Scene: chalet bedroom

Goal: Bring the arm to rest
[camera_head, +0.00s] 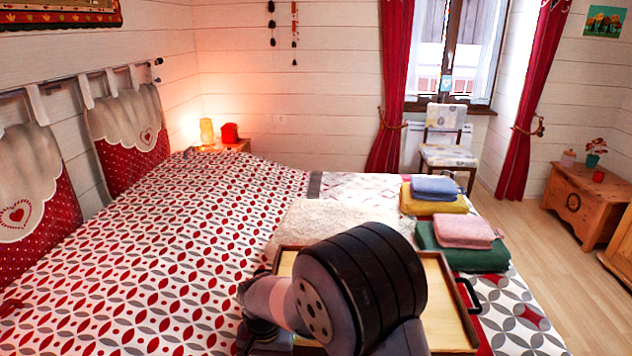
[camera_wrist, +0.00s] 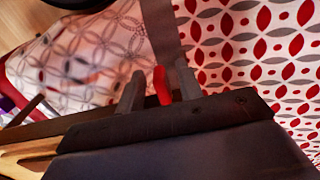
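My arm (camera_head: 365,285) is bent over the near part of the bed, in front of a wooden tray (camera_head: 452,318). Its large dark joint hides much of the tray. In the wrist view, the two grey fingers of my gripper (camera_wrist: 157,88) stand apart. A narrow red thing (camera_wrist: 161,86) shows between them, with gaps visible at its sides. I cannot tell what it is, and it does not look clamped. The patterned bedspread (camera_wrist: 255,45) lies beyond the fingers.
The tray has a dark handle (camera_head: 468,294) on its right. Beyond it lie a pink towel (camera_head: 464,231), a green towel (camera_head: 470,258), a blue towel (camera_head: 437,188) and a yellow towel (camera_head: 432,204). The bed's left side (camera_head: 150,250) is clear. Open floor (camera_head: 545,235) lies right.

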